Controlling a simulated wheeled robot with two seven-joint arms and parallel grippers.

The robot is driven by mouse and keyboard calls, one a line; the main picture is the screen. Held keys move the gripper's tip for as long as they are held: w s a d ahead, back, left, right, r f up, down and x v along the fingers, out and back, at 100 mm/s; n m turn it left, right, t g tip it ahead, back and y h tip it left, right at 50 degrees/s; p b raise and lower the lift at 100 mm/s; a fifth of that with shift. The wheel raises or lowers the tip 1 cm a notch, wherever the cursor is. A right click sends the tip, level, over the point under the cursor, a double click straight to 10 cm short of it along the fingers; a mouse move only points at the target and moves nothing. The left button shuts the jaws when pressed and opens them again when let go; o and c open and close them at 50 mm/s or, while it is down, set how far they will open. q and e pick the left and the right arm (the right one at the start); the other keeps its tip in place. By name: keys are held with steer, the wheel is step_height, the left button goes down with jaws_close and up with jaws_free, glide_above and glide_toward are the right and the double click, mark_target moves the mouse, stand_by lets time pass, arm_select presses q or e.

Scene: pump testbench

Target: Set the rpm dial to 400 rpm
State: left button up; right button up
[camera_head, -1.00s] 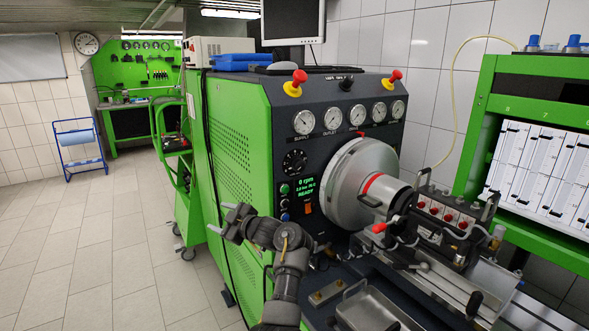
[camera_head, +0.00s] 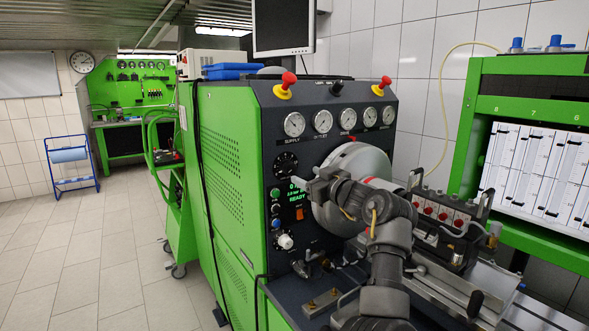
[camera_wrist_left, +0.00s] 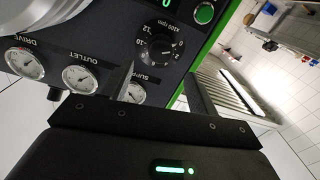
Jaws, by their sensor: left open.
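The rpm dial (camera_head: 281,165) is a round black knob with white marks on the dark machine panel, left of the large silver disc. In the left wrist view the dial (camera_wrist_left: 160,48) is marked "x100 rpm"; its exact setting is too small to read. My left gripper (camera_head: 312,182) is open and empty in front of the panel, lower and to the right of the dial in the head view. In the left wrist view the gripper's fingers (camera_wrist_left: 158,84) are apart, with the dial beyond them, not touched. The green display (camera_head: 298,198) is partly hidden by the gripper; "READY" shows. My right gripper is not in view.
A row of gauges (camera_head: 322,121) sits above the dial. Green, blue and white controls (camera_head: 276,208) sit below it. The silver disc (camera_head: 355,162) stands close to the right, partly behind my arm. Open floor (camera_head: 120,260) lies left of the machine.

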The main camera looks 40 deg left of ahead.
mark_target(292, 169)
arm_select(q)
steer(key=p+x, duration=0.2)
steer(key=x, duration=0.4)
steer(key=shift+a, duration=0.4)
steer(key=shift+w+a+f, duration=0.1)
steer(key=shift+w+a, duration=0.1)
steer(key=shift+a, duration=0.4)
steer(key=shift+c, duration=0.3)
